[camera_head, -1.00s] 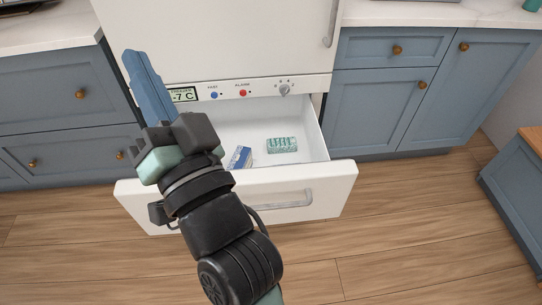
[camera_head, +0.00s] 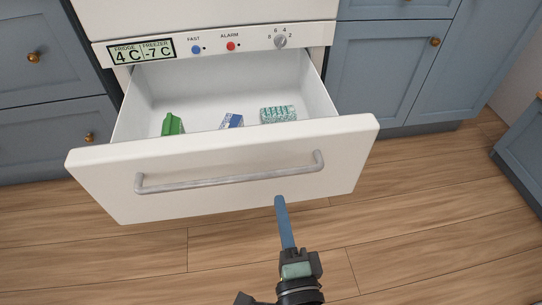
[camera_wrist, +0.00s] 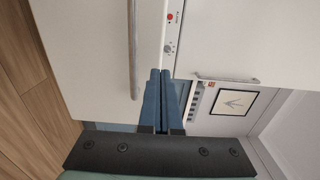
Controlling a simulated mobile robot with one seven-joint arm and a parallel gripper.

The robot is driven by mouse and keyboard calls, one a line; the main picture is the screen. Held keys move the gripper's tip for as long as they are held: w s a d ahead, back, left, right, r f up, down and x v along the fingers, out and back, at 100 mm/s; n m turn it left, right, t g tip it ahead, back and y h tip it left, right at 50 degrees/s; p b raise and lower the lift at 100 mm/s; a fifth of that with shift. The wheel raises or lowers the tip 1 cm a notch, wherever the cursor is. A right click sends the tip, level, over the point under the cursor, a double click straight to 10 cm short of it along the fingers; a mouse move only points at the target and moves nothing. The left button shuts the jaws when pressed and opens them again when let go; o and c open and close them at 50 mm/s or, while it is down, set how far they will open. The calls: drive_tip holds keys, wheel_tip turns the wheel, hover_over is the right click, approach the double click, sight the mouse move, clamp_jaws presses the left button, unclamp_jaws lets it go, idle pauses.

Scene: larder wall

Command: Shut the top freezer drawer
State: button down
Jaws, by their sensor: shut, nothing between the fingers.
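The top freezer drawer (camera_head: 231,190) is pulled out, its white front facing me, with a grey bar handle (camera_head: 230,179) across it. Inside lie a green package (camera_head: 172,124), a blue and white box (camera_head: 232,121) and a teal patterned box (camera_head: 278,114). My gripper (camera_head: 280,199) has its blue fingers together and empty, low and right of the middle of the drawer front, below the handle. I cannot tell if the tips touch the front. In the wrist view the closed fingers (camera_wrist: 162,88) point toward the white fronts, with the handle (camera_wrist: 133,45) to their left.
The control panel (camera_head: 215,45) with display, buttons and dial runs above the drawer. Blue cabinets stand left (camera_head: 45,125) and right (camera_head: 385,80) of the appliance. The wooden floor in front is clear. Another blue cabinet (camera_head: 522,160) is at the far right.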

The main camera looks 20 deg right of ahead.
sight(267, 142)
drive_tip(key=p+x, duration=0.2)
drive_tip(key=x, duration=1.1)
drive_tip(key=shift+w, duration=0.2)
